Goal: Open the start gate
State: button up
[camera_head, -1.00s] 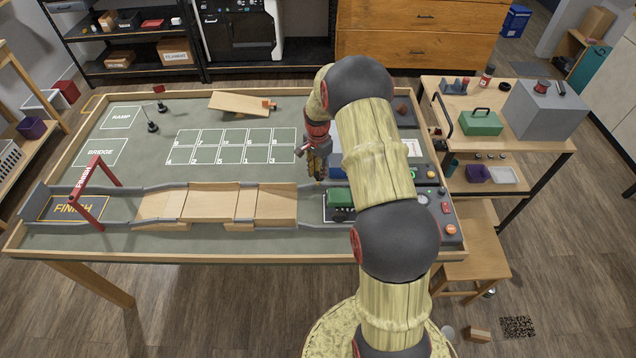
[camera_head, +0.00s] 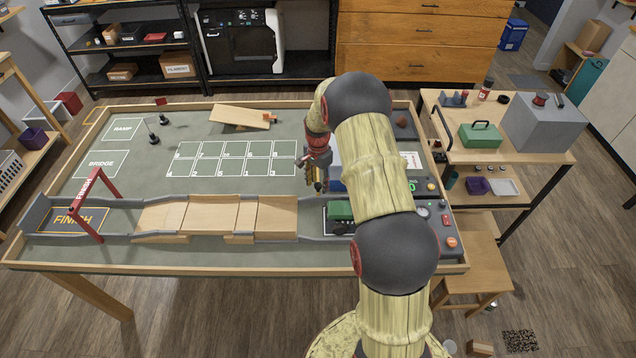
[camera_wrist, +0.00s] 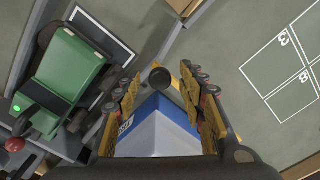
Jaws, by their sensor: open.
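My gripper (camera_head: 318,186) points down over the track's right end, beside the green crawler (camera_head: 340,211). In the wrist view my gripper (camera_wrist: 163,100) is open, with its two yellow fingers apart. A dark round knob (camera_wrist: 160,77) with a short yellow bar shows between the fingertips; I cannot tell whether it belongs to the start gate or whether a finger touches it. A blue-and-white box (camera_wrist: 158,128) lies below the fingers. The crawler (camera_wrist: 68,70) is at the left of the wrist view. The start gate cannot be made out clearly; my arm hides part of that area.
A control panel with buttons (camera_head: 451,242) lies right of the crawler. The wooden track (camera_head: 210,214) runs left to the red finish arch (camera_head: 85,200). A numbered grid (camera_head: 232,158) lies behind the track. The mat around the grid is mostly clear.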

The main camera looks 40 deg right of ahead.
jog(key=shift+r, duration=0.1)
notch_tip(320, 180, up, 12)
dwell(0.5)
dwell(0.5)
